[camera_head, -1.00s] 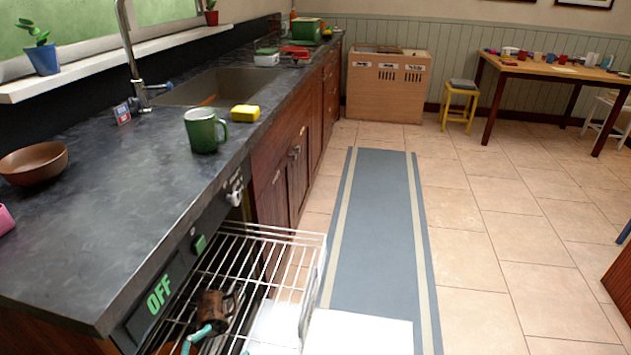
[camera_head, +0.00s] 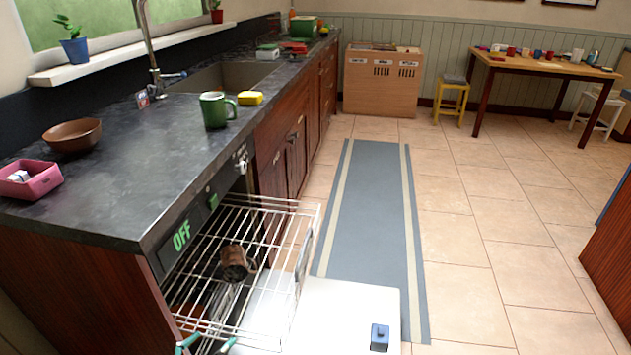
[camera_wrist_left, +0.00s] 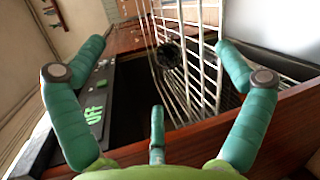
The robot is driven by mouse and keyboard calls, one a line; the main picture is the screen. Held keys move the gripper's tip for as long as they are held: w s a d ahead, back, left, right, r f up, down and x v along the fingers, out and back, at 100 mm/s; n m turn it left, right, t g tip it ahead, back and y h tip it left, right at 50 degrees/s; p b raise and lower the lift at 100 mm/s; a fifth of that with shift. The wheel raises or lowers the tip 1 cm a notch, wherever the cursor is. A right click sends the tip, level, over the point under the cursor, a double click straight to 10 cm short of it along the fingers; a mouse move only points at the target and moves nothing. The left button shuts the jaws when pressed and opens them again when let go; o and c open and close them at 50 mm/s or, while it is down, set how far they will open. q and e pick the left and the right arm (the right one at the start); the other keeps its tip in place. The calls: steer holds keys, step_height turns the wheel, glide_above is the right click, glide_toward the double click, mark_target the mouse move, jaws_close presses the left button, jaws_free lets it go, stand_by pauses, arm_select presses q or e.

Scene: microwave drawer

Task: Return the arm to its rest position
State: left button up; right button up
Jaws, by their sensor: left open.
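My left gripper (camera_head: 207,345) shows only its teal fingertips at the bottom edge of the head view. In the left wrist view the gripper (camera_wrist_left: 160,47) is open, its fingers wide apart with nothing between them. The pulled-out wire rack (camera_head: 262,206) lies beyond the fingertips, and it also fills the middle of the wrist view (camera_wrist_left: 186,85). A dark brown mug (camera_head: 234,263) lies in the rack, apart from the fingers. It appears as a dark round shape in the wrist view (camera_wrist_left: 168,55). My right gripper is not in view.
The dark counter (camera_head: 120,190) runs along the left, its panel reading OFF (camera_head: 181,236). On it are a pink container (camera_head: 30,180), a brown bowl (camera_head: 74,136), a green mug (camera_head: 215,110) and a yellow sponge (camera_head: 250,98). Floor right of the blue runner (camera_head: 370,220) is clear.

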arm_select(q)
steer(key=s+a+f+n+g+y+p, duration=0.25)
steer(key=s+a+f+n, duration=0.25)
steer(key=f+n, duration=0.65)
steer(key=s+a+f+n+g+y+p, duration=0.2)
steer(key=s+a+f+n+y+p, duration=0.25)
steer(key=n, duration=1.25)
steer(key=s+d+f+n+g+p, duration=0.1)
steer(key=s+d+f+n+g, duration=0.1)
steer(key=s+n, duration=0.6)
steer(key=s+d+f+n+g, duration=0.3)
steer(key=s+f+n, duration=0.2)
steer(key=s+n, duration=0.3)
steer(key=s+d+f+n+g+p, duration=0.1)
steer(key=s+d+f+n+g, duration=0.2)
steer(key=s+n, duration=0.5)
steer(key=shift+s+f+h+p, duration=0.35)
steer(key=shift+s+f, duration=0.4)
steer(key=shift+s, duration=0.4)
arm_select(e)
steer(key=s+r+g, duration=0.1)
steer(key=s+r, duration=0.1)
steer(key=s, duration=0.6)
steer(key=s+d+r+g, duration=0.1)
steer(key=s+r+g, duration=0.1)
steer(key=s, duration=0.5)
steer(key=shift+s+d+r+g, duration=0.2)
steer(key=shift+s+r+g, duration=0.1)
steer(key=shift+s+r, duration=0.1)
